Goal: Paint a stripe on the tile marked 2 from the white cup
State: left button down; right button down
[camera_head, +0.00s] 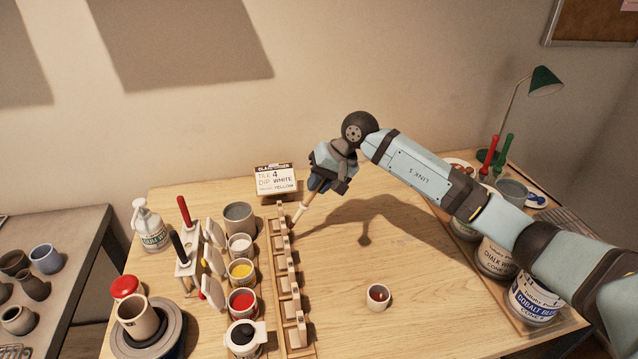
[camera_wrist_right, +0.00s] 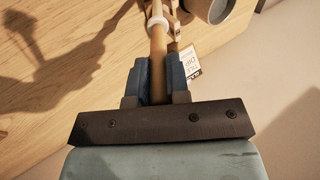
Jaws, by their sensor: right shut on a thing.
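My right gripper (camera_head: 318,184) is shut on a wooden-handled brush (camera_head: 307,202). The brush is tilted, its pale tip pointing down and left near the far end of a long wooden rack (camera_head: 300,352). In the right wrist view the brush handle (camera_wrist_right: 158,60) sits between the two blue fingers (camera_wrist_right: 156,85). The rack holds several small upright tiles in a row, seen nearly edge-on; I cannot read their numbers. The cup of white paint (camera_head: 240,246) stands left of the rack, apart from the brush. My left gripper is not in view.
A card (camera_head: 275,180) reads "TILE 4 DIP WHITE". A small cup (camera_head: 377,297) stands on otherwise clear table to the right.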

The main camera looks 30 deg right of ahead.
jog(key=shift+w+a, duration=0.1)
jog(key=shift+a, duration=0.2)
dwell(0.7)
jog(key=shift+a+f+b, duration=0.15)
jog(key=shift+f+b, duration=1.5)
jog(key=shift+b, duration=1.1)
dwell(0.6)
jog(key=shift+d, duration=0.2)
